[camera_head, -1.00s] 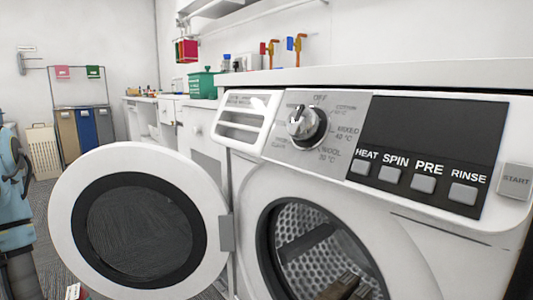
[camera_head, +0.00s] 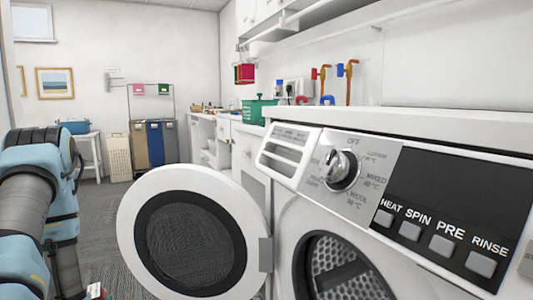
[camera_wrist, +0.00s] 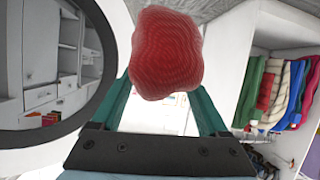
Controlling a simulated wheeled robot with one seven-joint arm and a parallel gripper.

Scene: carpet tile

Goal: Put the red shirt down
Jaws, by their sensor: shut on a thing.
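The red shirt (camera_wrist: 167,52) shows in the wrist view as a crumpled, rounded bundle at the far ends of my fingers. My gripper (camera_wrist: 168,90) has teal fingers on either side and is shut on the shirt, holding it up. What lies directly under the shirt cannot be told. In the head view my blue arm is at the left edge, and neither the gripper nor a clear view of the shirt shows there.
The washing machine (camera_head: 345,135) stands at the right with its round door (camera_head: 140,205) wide open; the door also shows in the wrist view (camera_wrist: 115,50). Bins (camera_head: 155,145) stand far back. Carpet left of the door looks mostly clear.

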